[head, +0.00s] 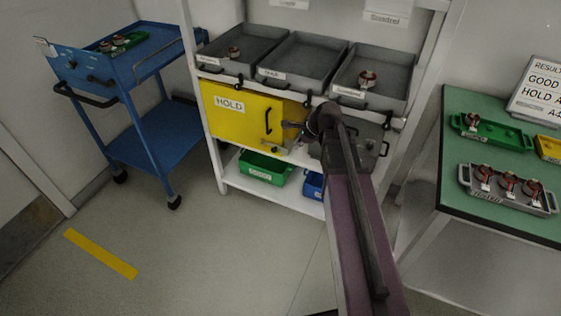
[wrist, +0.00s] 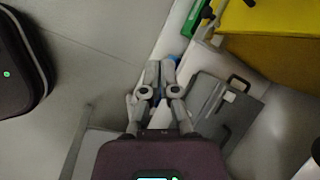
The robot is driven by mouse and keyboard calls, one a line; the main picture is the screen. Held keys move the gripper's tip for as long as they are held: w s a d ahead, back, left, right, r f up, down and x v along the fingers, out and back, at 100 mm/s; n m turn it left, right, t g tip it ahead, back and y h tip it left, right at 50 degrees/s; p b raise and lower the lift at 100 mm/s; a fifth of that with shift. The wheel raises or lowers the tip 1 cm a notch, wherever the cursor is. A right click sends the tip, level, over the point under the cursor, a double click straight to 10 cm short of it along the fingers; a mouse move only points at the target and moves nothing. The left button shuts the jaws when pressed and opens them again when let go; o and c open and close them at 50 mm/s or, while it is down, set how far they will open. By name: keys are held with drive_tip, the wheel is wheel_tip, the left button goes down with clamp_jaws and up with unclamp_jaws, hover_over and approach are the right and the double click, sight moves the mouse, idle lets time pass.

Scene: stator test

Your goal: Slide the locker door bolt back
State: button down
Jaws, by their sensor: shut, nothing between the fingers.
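The yellow locker door (head: 235,112), labelled HOLD, is on the shelf rack below the grey trays. It has a dark upright handle (head: 268,120) near its right side. A small grey piece that looks like the bolt (head: 270,146) sits at its lower right; how far it is slid I cannot tell. In the wrist view my gripper (wrist: 160,68) is shut and empty, with the yellow locker (wrist: 280,18) at upper right. The bolt is not clearly seen there.
A grey box with dark handles (wrist: 208,103) is right of my fingers in the wrist view. Green (head: 262,168) and blue (head: 313,185) bins stand on the lower shelf. A blue cart (head: 150,122) is left and a green-topped table (head: 455,140) right. The floor in front is clear.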

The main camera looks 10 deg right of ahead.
sight(272, 149)
drive_tip(key=w+d+f+m+t+y+b, duration=0.1)
drive_tip(key=w+d+f+m+t+b, duration=0.1)
drive_tip(key=w+d+f+m+b, duration=0.2)
drive_tip(key=shift+w+f+m+b, duration=1.25)
drive_tip(key=shift+f+m+b, duration=1.1)
drive_tip(key=shift+b, duration=0.4)
drive_tip(key=b+x, duration=0.2)
drive_tip(key=x, duration=0.2)
drive_tip(key=b+x, duration=0.3)
drive_tip(key=x, duration=0.1)
drive_tip(key=w+r+b+x, duration=0.1)
drive_tip(key=b+x, duration=0.1)
drive_tip(key=x, duration=0.2)
drive_tip(key=shift+a+r+b, duration=0.2)
drive_tip(key=shift+a+b, duration=0.15)
drive_tip(key=shift+b, duration=0.05)
drive_tip(key=shift+w+a, duration=0.5)
drive_tip(key=shift+w+a, duration=0.5)
drive_tip(key=shift+a, duration=0.25)
drive_tip(key=shift+w+a, duration=0.5)
drive_tip(key=shift+a, duration=0.2)
